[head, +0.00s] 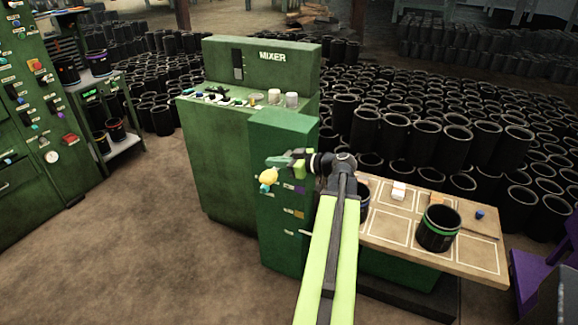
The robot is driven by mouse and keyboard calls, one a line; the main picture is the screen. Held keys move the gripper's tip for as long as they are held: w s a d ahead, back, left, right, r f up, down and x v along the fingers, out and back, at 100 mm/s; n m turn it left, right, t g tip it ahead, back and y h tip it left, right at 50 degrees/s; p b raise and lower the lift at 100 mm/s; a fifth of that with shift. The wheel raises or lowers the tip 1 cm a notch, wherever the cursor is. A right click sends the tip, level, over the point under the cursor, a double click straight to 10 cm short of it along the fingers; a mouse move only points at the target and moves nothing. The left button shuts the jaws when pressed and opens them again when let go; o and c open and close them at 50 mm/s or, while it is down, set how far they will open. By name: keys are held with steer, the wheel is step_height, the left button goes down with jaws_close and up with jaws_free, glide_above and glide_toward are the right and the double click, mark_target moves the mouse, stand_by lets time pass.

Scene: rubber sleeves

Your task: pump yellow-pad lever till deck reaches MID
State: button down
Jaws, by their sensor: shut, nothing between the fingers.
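The green cabinet (283,135) stands in front of the mixer. Its side has a purple pad (299,190), a yellow pad (299,214) and a lower pale mark (290,232), with small pale marks beside them. A rounded yellow knob (268,177) sits at the cabinet's left edge; I cannot tell which lever it belongs to. My gripper (283,161) is shut and empty, just above the knob; contact is unclear. The wooden deck (385,240) extends right of the cabinet, partly hidden by my arm. No MID mark is readable.
A black sleeve with a green band (438,229) stands on the deck, with a white block (398,190) and a blue piece (479,215). The mixer (225,150) stands behind. Many black sleeves fill the back and right. The brown floor at left is clear.

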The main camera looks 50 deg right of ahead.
mark_target(275, 176)
step_height(275, 176, down, 4)
steer(key=b, duration=0.3)
steer(key=shift+b, duration=0.35)
